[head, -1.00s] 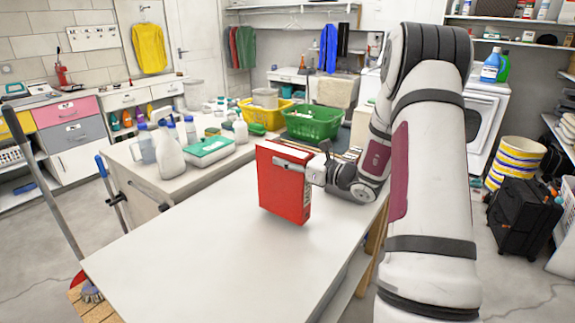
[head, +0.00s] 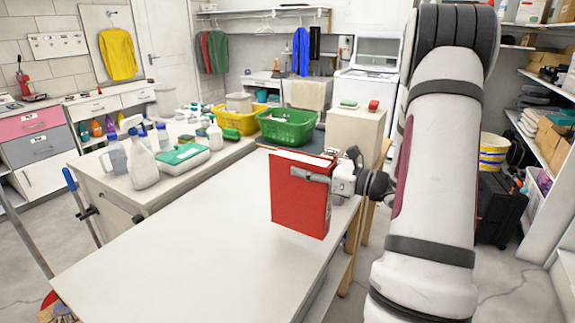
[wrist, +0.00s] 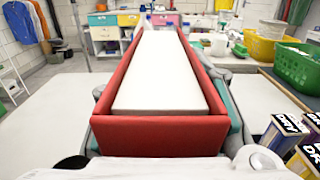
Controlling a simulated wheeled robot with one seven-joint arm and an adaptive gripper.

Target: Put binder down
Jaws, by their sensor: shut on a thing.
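The red binder (head: 297,198) is upright in the head view, over the right part of the white tabletop (head: 170,262). My gripper (head: 318,176) is shut on the binder, with a finger lying across its upper side. In the wrist view the binder (wrist: 160,135) fills the middle, with its white page block between red covers. I cannot tell whether its lower edge touches the tabletop. The fingertips are largely hidden by the binder in the wrist view.
Bottles (head: 141,160) and a green-white box (head: 182,158) stand on the counter left behind the table. A green basket (head: 287,128) and a yellow basket (head: 239,120) stand behind. Boxes marked DRY (wrist: 285,135) are at right in the wrist view. The table's left and front are clear.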

